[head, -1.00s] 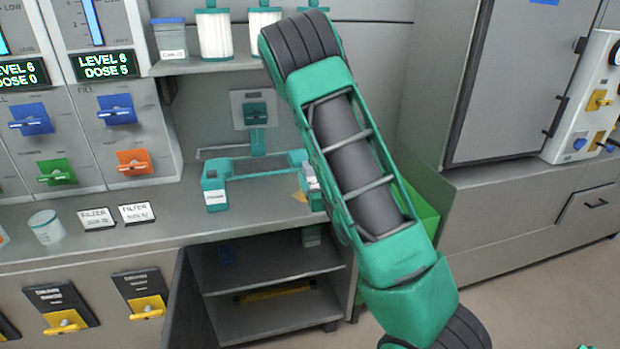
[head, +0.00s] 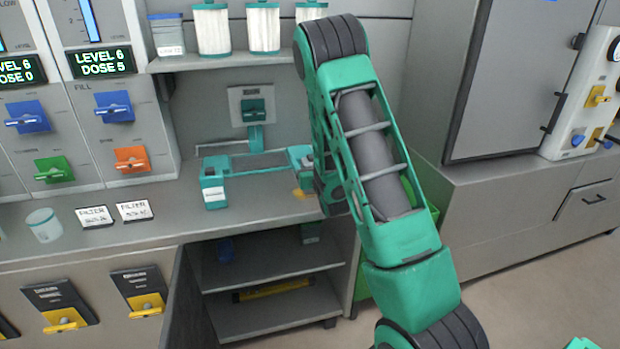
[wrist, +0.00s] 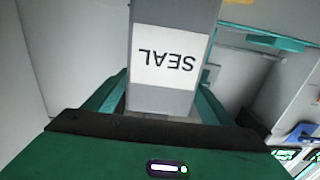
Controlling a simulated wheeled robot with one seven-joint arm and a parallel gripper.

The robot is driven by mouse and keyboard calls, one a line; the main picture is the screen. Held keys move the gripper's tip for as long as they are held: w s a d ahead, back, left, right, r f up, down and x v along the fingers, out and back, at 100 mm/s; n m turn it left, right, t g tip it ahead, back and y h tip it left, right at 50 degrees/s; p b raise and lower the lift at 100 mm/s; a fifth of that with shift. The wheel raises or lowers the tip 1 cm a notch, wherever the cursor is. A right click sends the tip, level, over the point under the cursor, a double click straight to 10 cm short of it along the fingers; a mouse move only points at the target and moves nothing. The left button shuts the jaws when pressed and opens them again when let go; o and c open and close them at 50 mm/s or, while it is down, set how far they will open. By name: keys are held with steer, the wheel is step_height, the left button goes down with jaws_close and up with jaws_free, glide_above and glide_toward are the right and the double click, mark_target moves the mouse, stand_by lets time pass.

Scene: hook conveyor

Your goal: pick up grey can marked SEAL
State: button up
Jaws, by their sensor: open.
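The grey can marked SEAL (wrist: 172,99) fills the upper middle of the wrist view. Its white label appears upside down there. My gripper (wrist: 163,88) is open, with one teal finger on each side of the can. The can stands between the fingers, and I cannot tell whether either finger touches it. In the head view my arm hides the fingers, and I cannot make out the can there.
A teal frame (head: 213,190) stands on the counter (head: 170,210), left of my arm. Filters (head: 262,30) stand on the shelf above. An open cabinet (head: 270,265) with shelves lies below. A grey cabinet (head: 510,90) stands at right. Blue (head: 113,107) and orange (head: 131,159) handles are at left.

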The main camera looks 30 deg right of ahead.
steer(key=shift+w+d, duration=0.15)
steer(key=shift+w, duration=0.4)
steer(key=c, duration=1.9)
steer(key=shift+o, duration=0.2)
steer(key=shift+r, duration=0.2)
steer(key=r, duration=0.3)
steer(key=shift+a+r, duration=0.25)
steer(key=shift+r, duration=0.1)
steer(key=shift+a, duration=0.1)
